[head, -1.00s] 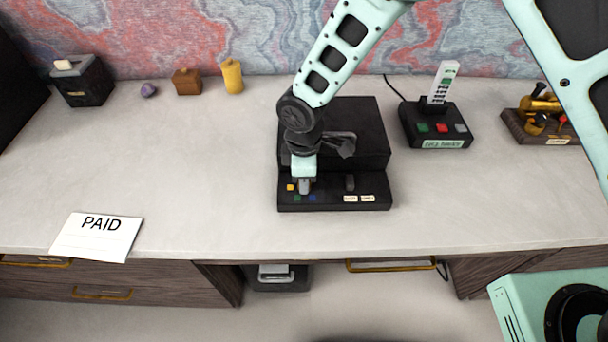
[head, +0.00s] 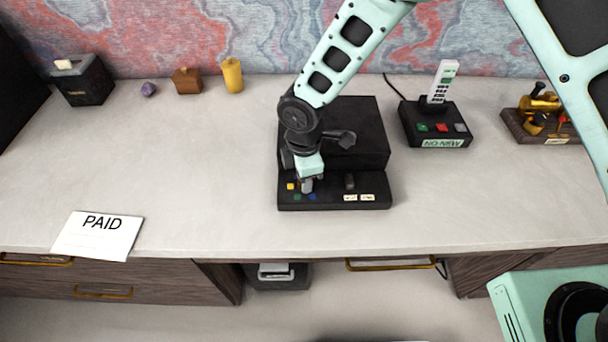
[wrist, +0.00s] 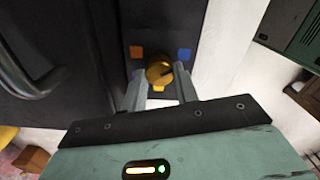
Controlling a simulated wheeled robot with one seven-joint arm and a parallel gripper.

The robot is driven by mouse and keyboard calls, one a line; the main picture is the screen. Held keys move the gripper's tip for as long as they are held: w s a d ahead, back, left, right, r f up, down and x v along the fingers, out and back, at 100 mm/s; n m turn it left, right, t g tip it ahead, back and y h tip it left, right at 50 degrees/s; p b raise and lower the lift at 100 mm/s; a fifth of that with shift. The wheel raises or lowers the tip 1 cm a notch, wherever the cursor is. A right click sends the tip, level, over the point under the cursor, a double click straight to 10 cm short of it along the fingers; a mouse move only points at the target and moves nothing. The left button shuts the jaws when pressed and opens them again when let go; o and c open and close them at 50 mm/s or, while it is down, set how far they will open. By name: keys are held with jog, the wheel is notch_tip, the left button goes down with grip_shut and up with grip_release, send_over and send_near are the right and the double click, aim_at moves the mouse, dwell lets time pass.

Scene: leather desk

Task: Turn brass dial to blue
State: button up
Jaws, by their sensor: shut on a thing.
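The brass dial (wrist: 159,72) sits on the dark panel between my two fingertips in the wrist view. A dark line on it points to the upper right, roughly toward the blue square (wrist: 184,53). An orange square (wrist: 136,52) lies on the other side. In the head view my gripper (head: 306,186) points down at the left of the black box's front panel (head: 330,202) and hides the dial. Yellow (head: 290,186), green (head: 297,198) and blue (head: 312,197) squares show around the fingertips there. My gripper is shut on the dial.
A phone base (head: 436,126) stands right of the box. A PAID card (head: 98,237) lies at the front left.

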jog(key=o, duration=1)
notch_tip(320, 180, up, 18)
jog(key=shift+f+b, duration=0.25)
jog(key=shift+b, duration=0.4)
jog(key=s+d+r+m, duration=0.1)
jog(key=s+d+m, duration=0.3)
jog(key=s, duration=0.2)
jog(key=s+d+r+m, duration=0.2)
jog(key=s+d+m, duration=0.3)
jog(key=s, duration=0.2)
jog(key=s+d+r+m, duration=0.1)
jog(key=s+d+m, duration=0.3)
jog(key=s, duration=0.3)
jog(key=shift+s+d+r+y, duration=0.2)
jog(key=shift+d+y, duration=0.1)
jog(key=shift+d, duration=0.1)
